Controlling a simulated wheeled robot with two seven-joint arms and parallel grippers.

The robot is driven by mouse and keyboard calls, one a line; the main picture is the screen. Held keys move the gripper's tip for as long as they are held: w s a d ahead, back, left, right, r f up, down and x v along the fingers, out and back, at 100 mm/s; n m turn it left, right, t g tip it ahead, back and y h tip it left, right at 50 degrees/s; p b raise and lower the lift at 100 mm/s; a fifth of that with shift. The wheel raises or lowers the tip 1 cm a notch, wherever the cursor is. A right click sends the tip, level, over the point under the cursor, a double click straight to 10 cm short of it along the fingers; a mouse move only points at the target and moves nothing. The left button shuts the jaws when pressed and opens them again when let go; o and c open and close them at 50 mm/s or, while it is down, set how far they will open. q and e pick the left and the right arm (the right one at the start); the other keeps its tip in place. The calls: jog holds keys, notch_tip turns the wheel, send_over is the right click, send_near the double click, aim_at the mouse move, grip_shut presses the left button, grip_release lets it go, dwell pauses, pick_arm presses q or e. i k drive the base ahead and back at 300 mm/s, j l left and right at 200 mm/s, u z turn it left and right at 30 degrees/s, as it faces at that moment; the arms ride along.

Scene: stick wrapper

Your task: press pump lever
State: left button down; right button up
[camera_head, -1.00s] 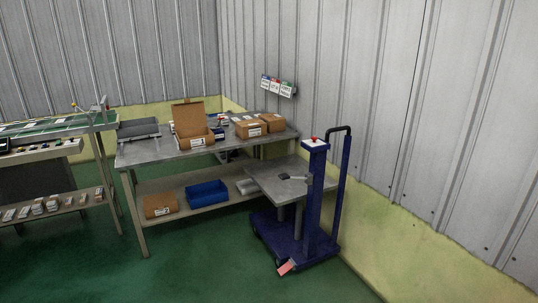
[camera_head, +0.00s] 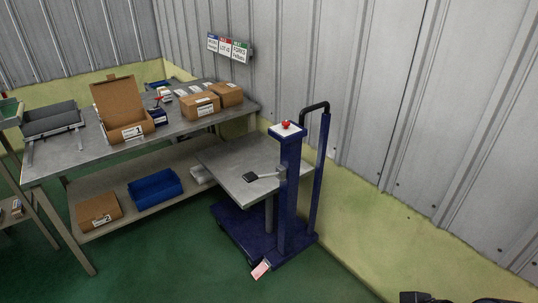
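A blue lift cart (camera_head: 288,195) stands on the floor right of the workbench, with a grey platform (camera_head: 225,165) on its left side. A short grey lever with a black pad (camera_head: 262,177) sticks out from its column over the platform. A pink-red pedal-like piece (camera_head: 261,270) is low at the front of the cart's base. I cannot tell which of these is the pump lever. A red button (camera_head: 286,125) tops the column. A dark part, likely of my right arm, shows at the bottom right edge, far from the cart; its fingertips cannot be made out. My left gripper is out of view.
The metal workbench (camera_head: 85,158) holds an open cardboard box (camera_head: 122,112) and closed boxes (camera_head: 201,105). A blue bin (camera_head: 155,189) is on its lower shelf. A wall stands close behind and right of the cart. The green floor (camera_head: 180,265) in front is clear.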

aim_at(250, 177)
jog(key=i+j+z, duration=0.15)
jog(key=i+z, duration=0.2)
jog(key=i+j+z, duration=0.25)
jog(key=i+z, duration=0.15)
jog(key=i+j+z, duration=0.35)
jog(key=i+j, duration=0.05)
jog(key=i, duration=0.05)
